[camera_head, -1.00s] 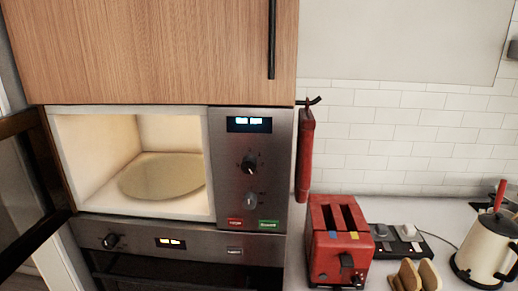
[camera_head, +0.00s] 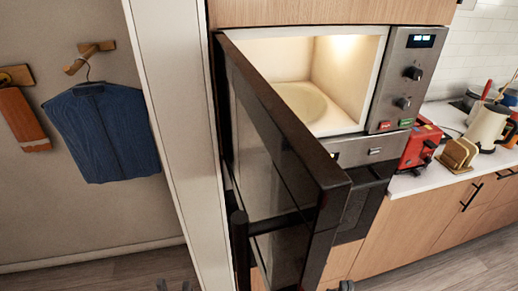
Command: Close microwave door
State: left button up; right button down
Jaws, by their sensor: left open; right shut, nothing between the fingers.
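The microwave (camera_head: 408,75) is built into a wooden cabinet, and its lit cavity with a round plate (camera_head: 302,101) is exposed. Its dark-framed glass door (camera_head: 268,140) stands wide open, hinged at the left and swung out towards me. A black upright bar (camera_head: 240,250) with a crosspiece shows at the door's lower left. My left gripper (camera_head: 174,286) is at the bottom edge, left of the door, with two fingertips apart. My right gripper (camera_head: 346,286) just shows at the bottom edge, right of the door's free end, shut and empty. Neither visibly touches the door.
A pale wall end (camera_head: 180,130) stands close left of the door. Blue clothing (camera_head: 103,132) hangs on the far left wall. At the right, a red toaster (camera_head: 420,143), toast rack (camera_head: 458,154) and kettle (camera_head: 487,125) stand on the counter. The floor at lower left is free.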

aim_at(292, 196)
jog(key=k+j+u, duration=0.1)
jog(key=k+j, duration=0.2)
jog(key=k+j+u, duration=0.15)
jog(key=k+j, duration=0.15)
jog(key=j, duration=0.2)
jog(key=k+j+u, duration=0.1)
jog(key=k+j, duration=0.15)
jog(key=j, duration=0.2)
